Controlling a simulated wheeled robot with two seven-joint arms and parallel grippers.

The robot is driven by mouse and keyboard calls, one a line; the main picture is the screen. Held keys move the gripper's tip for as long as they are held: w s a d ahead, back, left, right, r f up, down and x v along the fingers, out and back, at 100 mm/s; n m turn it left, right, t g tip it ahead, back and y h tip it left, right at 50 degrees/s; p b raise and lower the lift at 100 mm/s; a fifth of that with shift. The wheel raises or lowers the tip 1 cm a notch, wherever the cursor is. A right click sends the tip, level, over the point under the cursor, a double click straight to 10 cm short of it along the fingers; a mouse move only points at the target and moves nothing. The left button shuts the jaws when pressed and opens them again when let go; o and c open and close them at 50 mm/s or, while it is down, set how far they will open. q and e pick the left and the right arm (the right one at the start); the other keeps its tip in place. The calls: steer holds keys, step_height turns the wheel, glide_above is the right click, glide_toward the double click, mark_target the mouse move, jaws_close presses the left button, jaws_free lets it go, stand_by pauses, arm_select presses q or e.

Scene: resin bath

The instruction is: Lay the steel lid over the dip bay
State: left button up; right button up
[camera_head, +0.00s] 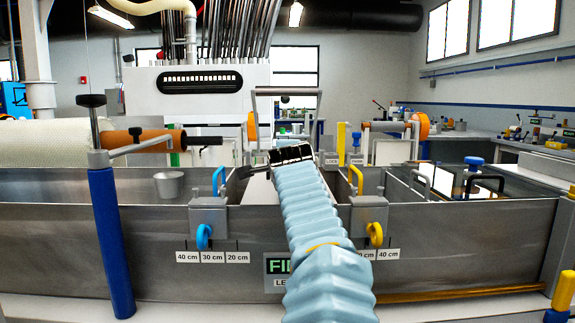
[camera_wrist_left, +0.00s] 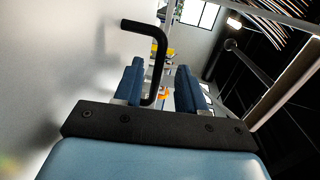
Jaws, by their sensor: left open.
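My left gripper (camera_wrist_left: 158,78) is open in the left wrist view, its two blue fingers on either side of a black bent handle (camera_wrist_left: 157,45). I cannot tell whether they touch it. The handle meets a broad pale grey surface (camera_wrist_left: 60,70) on the left, which looks like the steel lid. In the head view my blue-sleeved arm reaches forward over a long steel tank (camera_head: 270,222), and its black wrist end is above the tank. The fingers and handle there are too small to make out. A pale flat strip (camera_head: 260,190) shows left of the arm. My right gripper is not in view.
A blue post (camera_head: 108,240) stands in front of the tank at left, near an orange roller (camera_head: 150,141). A small grey cup (camera_head: 168,185) stands by the left bay. Black handles (camera_head: 487,178) stand at right.

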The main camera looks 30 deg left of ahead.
arm_select(q)
steer(key=b+v, duration=0.2)
steer(key=v, duration=0.9)
